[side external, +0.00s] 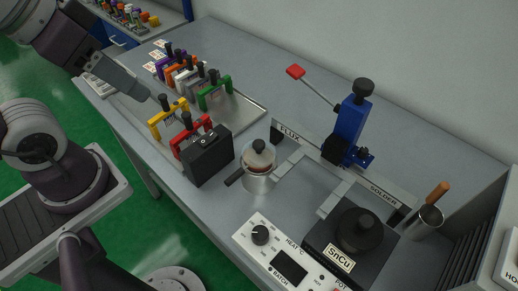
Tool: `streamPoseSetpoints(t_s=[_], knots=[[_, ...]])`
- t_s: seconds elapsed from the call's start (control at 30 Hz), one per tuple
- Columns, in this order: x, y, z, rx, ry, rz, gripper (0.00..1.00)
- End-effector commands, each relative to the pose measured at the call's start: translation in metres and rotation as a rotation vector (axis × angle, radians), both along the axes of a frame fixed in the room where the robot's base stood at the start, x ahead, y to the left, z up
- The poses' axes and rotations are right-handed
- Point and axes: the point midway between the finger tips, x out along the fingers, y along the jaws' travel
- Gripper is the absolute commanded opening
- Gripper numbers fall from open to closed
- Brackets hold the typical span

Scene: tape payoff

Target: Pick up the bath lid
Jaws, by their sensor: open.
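A black round lid with a knob (360,229), which I take for the bath lid, sits on the dark solder pot (318,232) labelled SnCu, at the front right of the bench. My gripper (149,98) is at the upper left, near the yellow-handled tool and far from the lid. It holds nothing that I can see. Its fingers show small and edge-on.
A blue clamp stand (348,128) with a red-tipped lever rises behind. A steel cup (427,220) stands right. A black box (208,157) and several colored-handled tools stand left.

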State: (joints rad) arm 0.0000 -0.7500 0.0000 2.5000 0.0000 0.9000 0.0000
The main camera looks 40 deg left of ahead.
Motion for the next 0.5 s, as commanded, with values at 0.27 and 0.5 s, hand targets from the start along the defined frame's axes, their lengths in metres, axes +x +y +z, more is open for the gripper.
streamPoseSetpoints(t_s=[0.27, 0.5], knots=[[0.0, 0.0, 0.0, 0.0, 0.0, 0.0, 0.91], [0.007, -0.0023, 0.0015, 0.024, 0.022, -0.053, 0.91]])
